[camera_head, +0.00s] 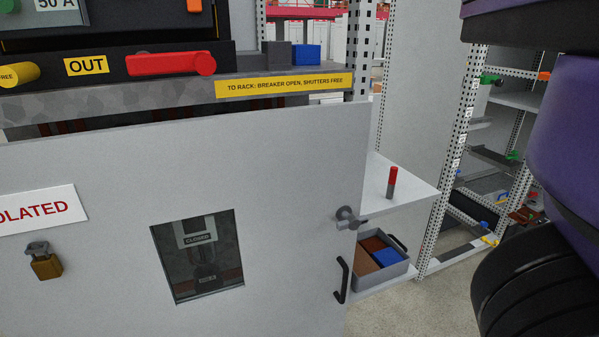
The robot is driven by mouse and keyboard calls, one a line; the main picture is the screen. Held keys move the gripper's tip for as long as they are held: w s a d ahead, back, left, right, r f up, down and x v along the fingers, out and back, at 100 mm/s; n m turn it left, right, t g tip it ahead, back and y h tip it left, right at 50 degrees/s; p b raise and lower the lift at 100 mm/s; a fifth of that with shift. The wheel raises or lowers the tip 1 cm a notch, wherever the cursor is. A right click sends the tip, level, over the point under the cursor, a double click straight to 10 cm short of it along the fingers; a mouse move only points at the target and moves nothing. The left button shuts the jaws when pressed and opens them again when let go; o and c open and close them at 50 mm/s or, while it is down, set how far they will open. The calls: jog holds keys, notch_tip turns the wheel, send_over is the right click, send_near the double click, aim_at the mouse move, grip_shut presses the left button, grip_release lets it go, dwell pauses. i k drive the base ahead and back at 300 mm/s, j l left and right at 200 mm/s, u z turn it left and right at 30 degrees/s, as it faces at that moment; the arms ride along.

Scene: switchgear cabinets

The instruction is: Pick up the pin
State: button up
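A small upright pin (392,183), red on its upper part and grey below, stands on a white shelf (415,195) right of the large grey cabinet door. Nothing touches it and it is fully visible. My gripper is not in view. Purple and black parts of my own arm fill the right edge of the picture, well apart from the pin.
The grey door (110,170) has a latch (347,216) and a black handle (342,280) near the shelf. A grey bin (383,263) with coloured blocks sits below. A perforated post (456,130) stands right of the shelf. A padlock (44,264) hangs at left.

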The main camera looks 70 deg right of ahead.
aim_at(394, 170)
jog(key=z, duration=1.95)
jog(key=k+j+z, duration=0.75)
jog(key=z, duration=0.15)
jog(key=j, duration=0.15)
